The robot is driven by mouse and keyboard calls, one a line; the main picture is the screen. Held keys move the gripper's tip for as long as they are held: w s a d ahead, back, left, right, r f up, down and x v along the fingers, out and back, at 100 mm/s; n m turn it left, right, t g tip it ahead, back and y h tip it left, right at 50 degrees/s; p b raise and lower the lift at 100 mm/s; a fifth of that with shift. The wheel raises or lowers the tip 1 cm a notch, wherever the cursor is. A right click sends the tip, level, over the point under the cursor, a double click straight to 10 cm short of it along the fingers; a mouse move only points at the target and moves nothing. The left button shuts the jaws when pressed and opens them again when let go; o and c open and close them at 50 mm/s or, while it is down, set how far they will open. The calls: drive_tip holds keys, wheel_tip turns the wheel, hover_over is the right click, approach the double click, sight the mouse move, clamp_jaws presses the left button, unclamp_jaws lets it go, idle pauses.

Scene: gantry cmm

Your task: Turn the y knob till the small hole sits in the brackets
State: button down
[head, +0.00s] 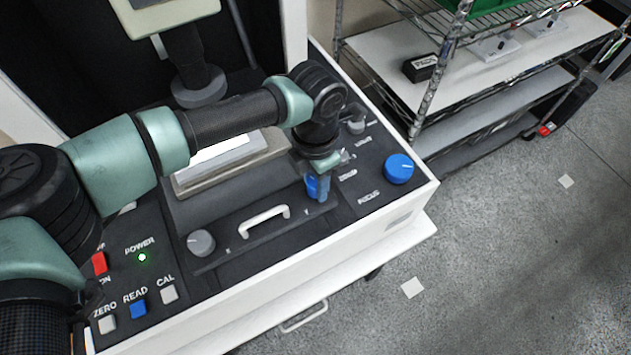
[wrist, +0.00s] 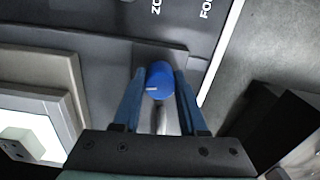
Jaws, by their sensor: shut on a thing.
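The y knob is a blue round knob (wrist: 159,72) with a short white line on its face. In the wrist view it sits between the two blue fingers of my gripper (wrist: 159,88), which is shut on it. In the head view my gripper (head: 319,186) points down onto the knob beside the letter Y on the dark panel (head: 345,205), and it mostly hides the knob. No screen, small hole or brackets can be made out in either view.
A grey knob (head: 201,242) and a white handle (head: 264,220) are left of my gripper. A larger blue knob (head: 399,168) by FOCUS and a grey knob (head: 356,125) are to the right. Several buttons sit front left. A wire shelf (head: 440,70) stands beyond.

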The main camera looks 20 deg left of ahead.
sight(315, 181)
drive_tip(key=shift+m, duration=0.4)
drive_tip(key=shift+c, duration=2.2)
unclamp_jaws()
drive_tip(key=shift+r, duration=0.1)
wheel_tip(315, 181, up, 13)
drive_tip(key=b, duration=0.2)
